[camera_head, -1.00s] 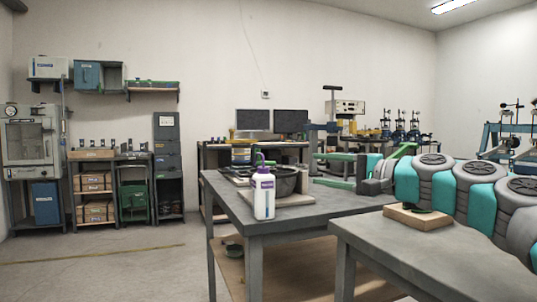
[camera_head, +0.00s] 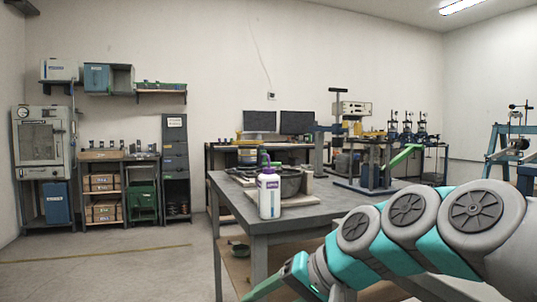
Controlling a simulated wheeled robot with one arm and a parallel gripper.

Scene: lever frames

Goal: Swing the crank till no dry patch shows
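A dark round pan (camera_head: 292,182) stands on a light board on the grey table, partly hidden by a bottle. I cannot make out a crank handle or any dry patch on it at this size. The white bottle (camera_head: 269,196) with a purple label stands near the table's front left corner. My gripper (camera_head: 278,286) is low in front of the table, below the tabletop and apart from the pan. One green finger shows; the rest is cut off by the frame's bottom edge or hidden, so its opening is unclear.
The grey table (camera_head: 325,209) has bare top right of the pan. My arm covers the lower right. Behind stand a desk with two monitors (camera_head: 260,121) and a bench with several devices.

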